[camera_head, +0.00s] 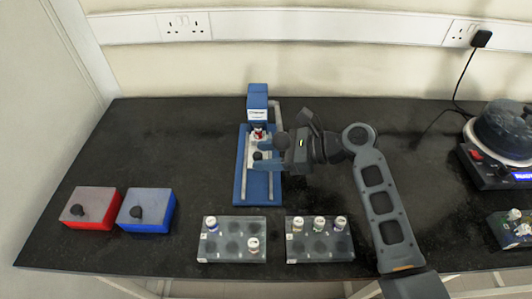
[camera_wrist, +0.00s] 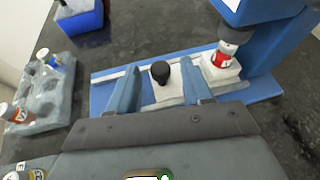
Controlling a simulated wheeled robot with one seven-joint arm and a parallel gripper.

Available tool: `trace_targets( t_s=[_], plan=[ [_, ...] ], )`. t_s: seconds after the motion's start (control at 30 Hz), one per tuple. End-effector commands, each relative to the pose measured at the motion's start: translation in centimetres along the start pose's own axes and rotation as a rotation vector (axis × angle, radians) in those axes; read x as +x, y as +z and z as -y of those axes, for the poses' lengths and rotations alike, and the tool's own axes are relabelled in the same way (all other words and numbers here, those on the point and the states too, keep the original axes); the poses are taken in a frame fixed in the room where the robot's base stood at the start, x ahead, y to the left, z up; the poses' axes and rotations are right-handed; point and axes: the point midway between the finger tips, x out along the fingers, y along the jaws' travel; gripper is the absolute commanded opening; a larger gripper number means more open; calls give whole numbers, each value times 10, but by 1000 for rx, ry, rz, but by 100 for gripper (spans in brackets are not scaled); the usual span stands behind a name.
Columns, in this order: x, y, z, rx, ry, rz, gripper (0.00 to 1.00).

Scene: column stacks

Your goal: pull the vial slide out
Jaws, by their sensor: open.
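The vial slide (camera_wrist: 222,70) is a white carriage on rails over a blue base plate (camera_head: 240,188). It carries a round black knob (camera_wrist: 160,72) and a white-capped vial with a red label (camera_wrist: 222,56). The vial stands at the foot of a blue upright press (camera_head: 257,100), under its head. My gripper (camera_wrist: 157,82) is open, with one blue finger on each side of the knob; I cannot tell whether either touches it. In the head view my gripper (camera_head: 262,156) reaches in from the right and partly covers the slide.
Two grey vial racks (camera_head: 231,254) (camera_head: 320,259) stand in front, holding several vials. A red box (camera_head: 75,222) and a blue box (camera_head: 162,221), both knobbed, stand at left. A round dark device (camera_head: 500,130) is at right. The bench left of the press is clear.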

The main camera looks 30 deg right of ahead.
Motion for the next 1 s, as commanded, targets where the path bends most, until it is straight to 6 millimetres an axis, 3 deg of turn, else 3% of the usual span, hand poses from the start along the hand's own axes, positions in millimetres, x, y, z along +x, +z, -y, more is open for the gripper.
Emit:
trace_targets(
  t_s=[0.3, 0.8, 1.0],
  plan=[
    [3, 0, 0, -1, -1, 0, 50],
    [3, 0, 0, 0, -1, 0, 2],
    [3, 0, 0, 0, -1, 0, 0]
  ],
)
